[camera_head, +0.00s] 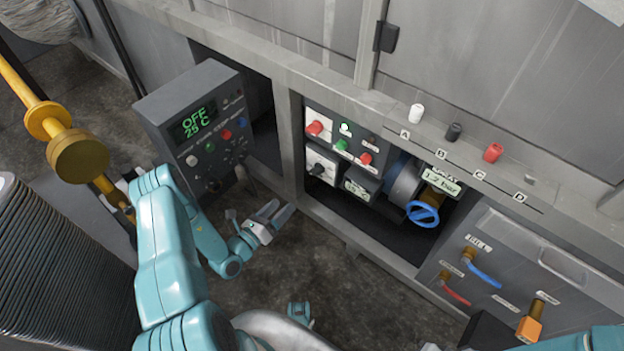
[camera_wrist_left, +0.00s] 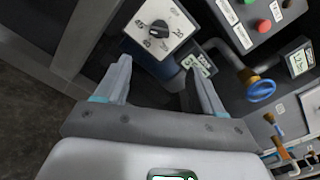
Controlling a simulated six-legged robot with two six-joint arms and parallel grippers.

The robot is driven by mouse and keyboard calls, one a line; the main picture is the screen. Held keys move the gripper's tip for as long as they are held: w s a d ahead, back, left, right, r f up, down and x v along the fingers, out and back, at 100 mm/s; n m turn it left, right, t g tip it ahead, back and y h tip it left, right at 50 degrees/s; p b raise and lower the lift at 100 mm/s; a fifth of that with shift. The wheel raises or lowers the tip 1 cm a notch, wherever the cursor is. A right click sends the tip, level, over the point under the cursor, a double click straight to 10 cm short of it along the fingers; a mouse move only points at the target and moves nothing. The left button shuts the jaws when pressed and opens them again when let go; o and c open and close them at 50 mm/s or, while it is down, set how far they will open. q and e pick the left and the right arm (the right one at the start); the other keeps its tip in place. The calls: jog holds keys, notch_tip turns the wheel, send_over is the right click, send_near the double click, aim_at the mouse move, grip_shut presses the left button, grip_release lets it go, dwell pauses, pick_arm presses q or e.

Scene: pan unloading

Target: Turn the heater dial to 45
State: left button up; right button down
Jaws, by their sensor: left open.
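The heater dial (camera_head: 317,169) is a black knob on a white plate, low in the left part of the open bay. In the left wrist view the dial (camera_wrist_left: 159,29) shows larger, with numbers around it; I cannot clearly read its setting. My left gripper (camera_head: 277,213) is open and empty, in front of the bay, below and left of the dial. In the left wrist view, the gripper (camera_wrist_left: 158,68) has its two fingers spread, with the dial plate beyond their tips and apart from them. My right gripper is not clearly visible.
A grey control box (camera_head: 190,105) at left shows "OFF 25 C". A white plate with a red knob (camera_head: 315,127) sits above the dial. A blue valve wheel (camera_head: 423,214) is to the right. A small display (camera_head: 356,189) sits beside the dial. Floor is open below the bay.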

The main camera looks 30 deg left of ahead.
aim_at(313, 174)
pick_arm(q)
jog(key=w+b, duration=0.1)
jog(key=w, duration=0.3)
jog(key=w+b, duration=0.1)
jog(key=w, duration=0.4)
jog(key=w+d+b, duration=0.1)
jog(key=w, duration=0.4)
jog(key=shift+w+f+b, duration=0.1)
jog(key=shift+w+b, duration=0.05)
jog(key=shift+b, duration=0.15)
jog(key=shift+w, duration=0.6)
jog(key=c, duration=1.1)
jog(key=shift+o, duration=0.2)
jog(key=shift+m, duration=0.3)
